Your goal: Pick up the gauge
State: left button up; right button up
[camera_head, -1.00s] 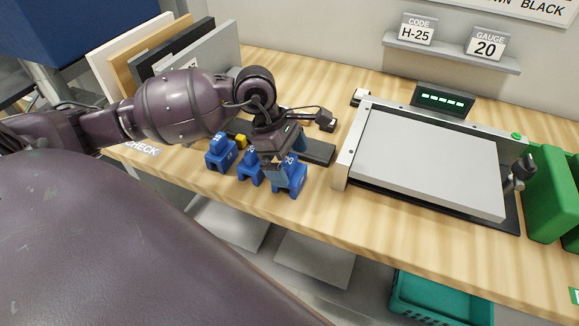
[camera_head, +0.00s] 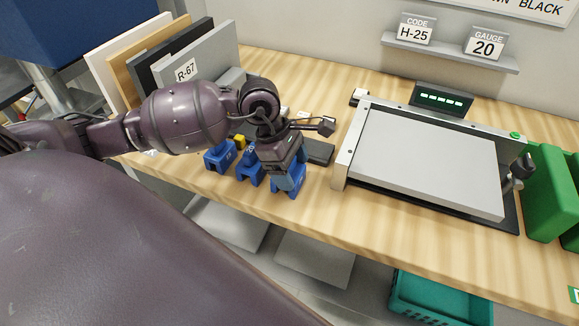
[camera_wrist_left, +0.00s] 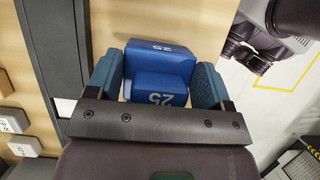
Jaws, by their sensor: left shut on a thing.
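Three blue gauges stand near the table's front edge in the head view: a left one (camera_head: 220,156), a middle one (camera_head: 250,170) and a right one (camera_head: 289,188). My left gripper (camera_head: 286,176) points down over the right gauge and is shut on it. In the left wrist view the held gauge (camera_wrist_left: 160,84) is marked 25 and sits between the two blue finger pads of the gripper (camera_wrist_left: 163,88). It appears to stand on the table still. At the top right of that view is a dark part, probably my right gripper (camera_wrist_left: 250,58); its jaws are unclear.
A grey panel lies on the machine bed (camera_head: 340,172) to the right. Upright boards (camera_head: 200,65) stand at the back left. A shelf sign (camera_head: 486,44) reads gauge 20. Green bins (camera_head: 552,195) stand far right.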

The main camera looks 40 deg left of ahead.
pick_arm(q)
jog(key=shift+r, duration=0.1)
pick_arm(e)
jog(key=shift+w+r, duration=0.1)
pick_arm(q)
jog(key=shift+r, duration=0.25)
notch_tip(320, 180, up, 9)
jog(key=shift+f, duration=0.1)
notch_tip(320, 180, up, 11)
jog(key=shift+f+p, duration=0.2)
jog(key=shift+p, duration=0.2)
pick_arm(e)
jog(key=shift+w+r, duration=0.15)
jog(key=shift+r, duration=0.35)
